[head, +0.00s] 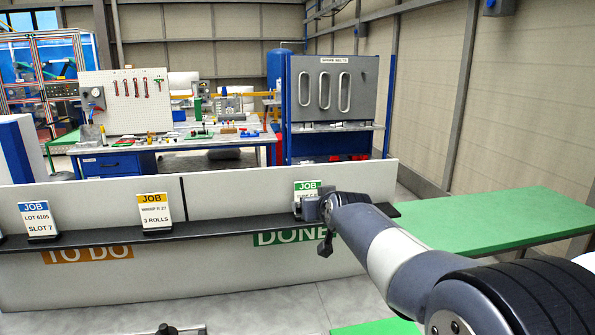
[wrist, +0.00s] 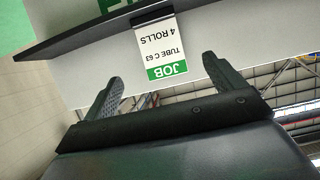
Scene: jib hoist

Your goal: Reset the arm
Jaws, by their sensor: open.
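My arm reaches in from the lower right of the head view to the ledge above the green DONE label (head: 292,237). My gripper (head: 303,207) is at the green-headed job card (head: 307,187) there and hides its lower part. In the wrist view my gripper (wrist: 159,73) is open, with its two fingers spread wide. The same card (wrist: 161,50), reading TUBE C 63, 4 ROLLS, appears upside down between the fingertips, with a visible gap on each side. Its dark holder (wrist: 152,16) is on the ledge.
The dark ledge (head: 108,237) runs along a low light panel. A blue-headed card (head: 39,220) and a yellow-headed card (head: 155,212) stand above the orange TO DO label (head: 88,254). A green table (head: 490,221) is at the right. A workbench (head: 180,145) stands behind the panel.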

